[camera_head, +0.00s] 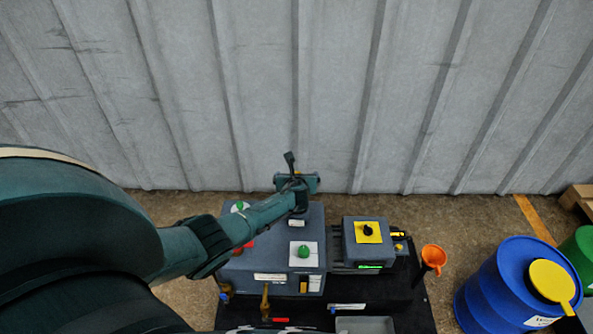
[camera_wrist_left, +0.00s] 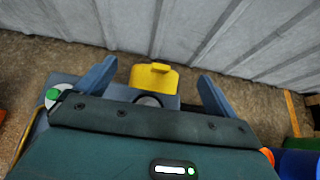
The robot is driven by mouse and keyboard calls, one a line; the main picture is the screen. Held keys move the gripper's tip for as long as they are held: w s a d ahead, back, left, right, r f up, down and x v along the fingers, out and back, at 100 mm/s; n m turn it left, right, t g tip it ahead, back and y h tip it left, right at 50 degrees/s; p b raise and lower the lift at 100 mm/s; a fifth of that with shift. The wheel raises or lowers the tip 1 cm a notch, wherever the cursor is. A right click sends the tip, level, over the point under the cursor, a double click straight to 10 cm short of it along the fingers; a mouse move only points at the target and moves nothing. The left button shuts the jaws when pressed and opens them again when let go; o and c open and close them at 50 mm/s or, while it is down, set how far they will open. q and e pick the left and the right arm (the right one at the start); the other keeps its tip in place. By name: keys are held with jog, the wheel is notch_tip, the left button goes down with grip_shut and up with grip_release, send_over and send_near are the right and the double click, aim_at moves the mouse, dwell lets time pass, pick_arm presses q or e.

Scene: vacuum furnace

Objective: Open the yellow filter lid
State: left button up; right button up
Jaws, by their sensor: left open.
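The yellow lid (camera_wrist_left: 153,78) shows in the left wrist view, with a small tab on its top edge. It stands raised at the far side of a round dark-rimmed opening (camera_wrist_left: 148,100) on the blue-grey housing. My left gripper (camera_wrist_left: 157,72) is open, one finger on each side of the lid, with visible gaps to both. In the head view my left gripper (camera_head: 296,182) is over the back edge of the blue-grey machine (camera_head: 275,255) and mostly hides the lid there. My right gripper is not in view.
A smaller box with a black knob on a yellow plate (camera_head: 368,232) stands right of the machine. An orange funnel (camera_head: 433,257) and a blue drum (camera_head: 510,290) are further right. A corrugated wall (camera_head: 330,90) rises behind; a floor strip lies between.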

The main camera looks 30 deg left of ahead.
pick_arm(q)
jog(key=p+v, duration=0.3)
jog(key=v, duration=0.3)
jog(key=shift+s, duration=0.2)
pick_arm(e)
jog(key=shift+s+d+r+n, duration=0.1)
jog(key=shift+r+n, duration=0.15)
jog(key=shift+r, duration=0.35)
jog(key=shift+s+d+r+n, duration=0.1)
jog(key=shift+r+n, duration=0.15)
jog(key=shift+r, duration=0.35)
pick_arm(q)
jog(key=shift+d+r, duration=0.15)
